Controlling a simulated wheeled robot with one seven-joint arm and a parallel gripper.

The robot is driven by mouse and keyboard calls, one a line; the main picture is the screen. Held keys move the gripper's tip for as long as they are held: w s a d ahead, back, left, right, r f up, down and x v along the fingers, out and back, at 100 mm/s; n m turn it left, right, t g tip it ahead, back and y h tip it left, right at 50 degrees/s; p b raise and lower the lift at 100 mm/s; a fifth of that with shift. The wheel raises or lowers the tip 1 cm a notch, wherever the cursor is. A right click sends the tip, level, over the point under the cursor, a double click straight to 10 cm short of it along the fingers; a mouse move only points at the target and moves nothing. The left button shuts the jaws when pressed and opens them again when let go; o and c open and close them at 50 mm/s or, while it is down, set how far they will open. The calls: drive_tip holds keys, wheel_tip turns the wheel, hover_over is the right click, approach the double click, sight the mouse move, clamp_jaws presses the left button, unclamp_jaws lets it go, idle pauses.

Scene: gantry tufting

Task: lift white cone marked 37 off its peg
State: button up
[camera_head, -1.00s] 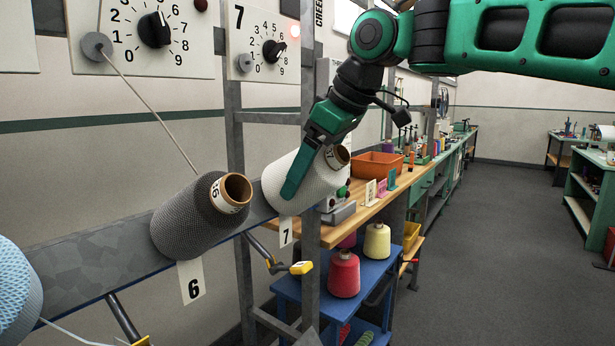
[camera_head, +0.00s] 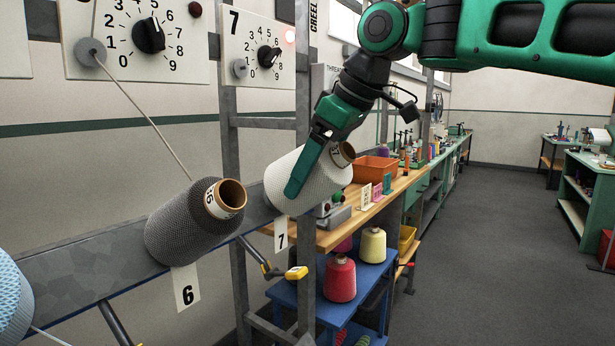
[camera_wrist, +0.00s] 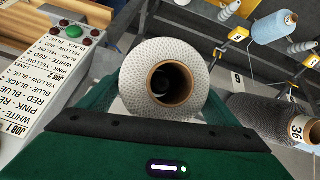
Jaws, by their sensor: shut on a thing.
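The white cone (camera_head: 322,184) sits tilted at the place labelled 7 on the grey rail. Its brown core tube faces up and right, and only part of its printed mark shows. My gripper (camera_head: 296,188) is shut on the white cone, with one green finger across its near side. In the wrist view the white cone (camera_wrist: 148,62) lies between my gripper's (camera_wrist: 165,112) green fingers, its open tube facing the camera. The peg cannot be made out; the dark inside of the tube shows.
A dark grey cone (camera_head: 185,230) marked 36 sits left at place 6. A light blue cone (camera_head: 12,290) is at the far left edge. A metal upright (camera_head: 303,120) stands close behind my gripper. A workbench (camera_head: 345,230) with an orange bin (camera_head: 376,168) lies to the right.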

drive_tip(key=s+d+r, duration=0.5)
drive_tip(key=d+r, duration=0.1)
drive_tip(key=d, duration=0.1)
drive_tip(key=shift+s+d+r, duration=0.15)
drive_tip(key=shift+s+r, duration=0.2)
drive_tip(key=shift+s, duration=0.05)
idle(1.3)
